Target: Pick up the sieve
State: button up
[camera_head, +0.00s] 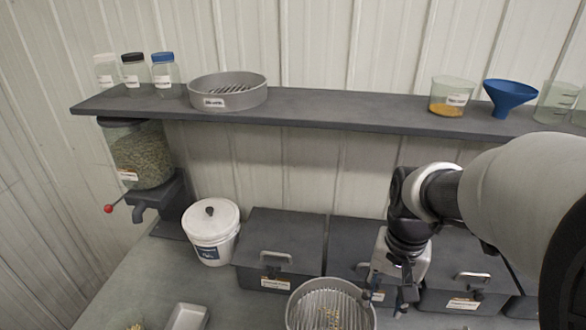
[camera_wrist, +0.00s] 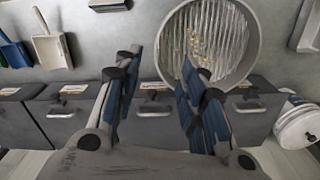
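A round grey sieve (camera_head: 291,306) with slats and yellow grains in it sits on the counter at the bottom of the head view, partly cut off. It also shows in the wrist view (camera_wrist: 254,48), at the top right of centre. A second grey sieve (camera_head: 228,97), with a label, stands on the shelf. My gripper (camera_head: 388,294) is at the right edge of the counter sieve. In the wrist view my gripper (camera_wrist: 160,66) is open, and the sieve's left rim shows between the fingers. I cannot tell whether a finger touches it.
The shelf (camera_head: 350,108) above holds jars, a cup with yellow grains (camera_head: 451,98) and a blue funnel (camera_head: 509,95). Lidded grey bins (camera_head: 280,236) line the wall behind the sieve. A white bucket (camera_head: 211,232) stands left, and a scoop (camera_head: 187,317) lies in front.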

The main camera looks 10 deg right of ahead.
notch_tip(320, 180, down, 10)
jog(key=shift+f+b, duration=0.2)
jog(key=shift+b, duration=1)
jog(key=c, duration=0.7)
jog(key=shift+o, duration=0.2)
jog(key=shift+w+d+f+b, duration=0.1)
jog(key=shift+f+b, duration=0.35)
jog(key=shift+f, duration=1)
jog(key=shift+d+f+b, duration=0.1)
jog(key=shift+f+b, duration=0.3)
jog(key=shift+f, duration=1.05)
